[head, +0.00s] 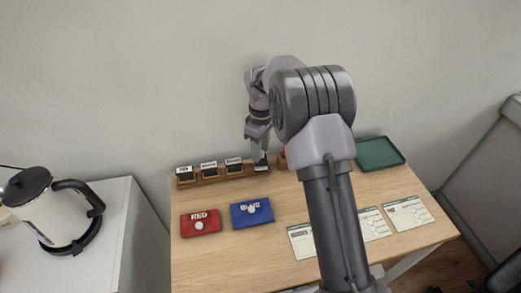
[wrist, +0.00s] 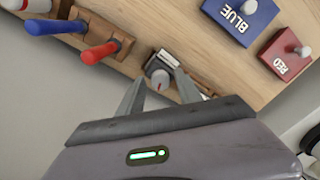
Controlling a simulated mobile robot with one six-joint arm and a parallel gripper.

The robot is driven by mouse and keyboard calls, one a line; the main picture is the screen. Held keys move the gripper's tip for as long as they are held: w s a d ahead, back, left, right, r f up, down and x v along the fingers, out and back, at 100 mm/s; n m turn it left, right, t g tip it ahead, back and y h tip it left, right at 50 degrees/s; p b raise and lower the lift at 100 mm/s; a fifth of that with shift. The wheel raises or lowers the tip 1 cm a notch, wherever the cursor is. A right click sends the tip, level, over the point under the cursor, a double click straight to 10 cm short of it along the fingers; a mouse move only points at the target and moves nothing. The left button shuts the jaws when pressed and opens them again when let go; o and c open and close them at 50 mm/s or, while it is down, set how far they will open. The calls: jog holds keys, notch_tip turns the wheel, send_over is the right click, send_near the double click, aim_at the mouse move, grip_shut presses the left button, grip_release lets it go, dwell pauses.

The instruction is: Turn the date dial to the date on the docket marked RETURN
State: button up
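The date dial (wrist: 160,77), a round grey knob with a red pointer on a small dark block, sits at the back of the wooden counter. In the wrist view it lies just beyond and between the fingertips of my gripper (wrist: 158,88). The fingers are spread apart with nothing held. In the head view my gripper (head: 258,153) points down over the dial's block (head: 261,168) and hides part of it. White dockets lie at the front right: a left one (head: 302,241), a middle one (head: 375,223) and a right one (head: 408,213). Their writing is too small to read.
A red pad (head: 201,223) and a blue pad (head: 251,212) lie in front of the dial. Small labelled wooden holders (head: 209,172) stand left of it. Blue-handled (wrist: 55,27) and red-handled (wrist: 100,52) stamps stand beside it. A green tray (head: 378,153) is at back right.

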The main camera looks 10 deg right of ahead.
grip_shut()
jog(key=shift+m, duration=0.3)
jog(key=m+p, duration=0.2)
jog(key=shift+r+m, duration=0.1)
jog(key=shift+m, duration=0.3)
jog(key=m+p, duration=0.1)
jog(key=m, duration=0.3)
jog(key=shift+m+p, duration=0.3)
jog(key=shift+p, duration=0.05)
jog(key=m, duration=0.4)
jog(key=shift+m+p, duration=0.3)
jog(key=shift+m, duration=2.1)
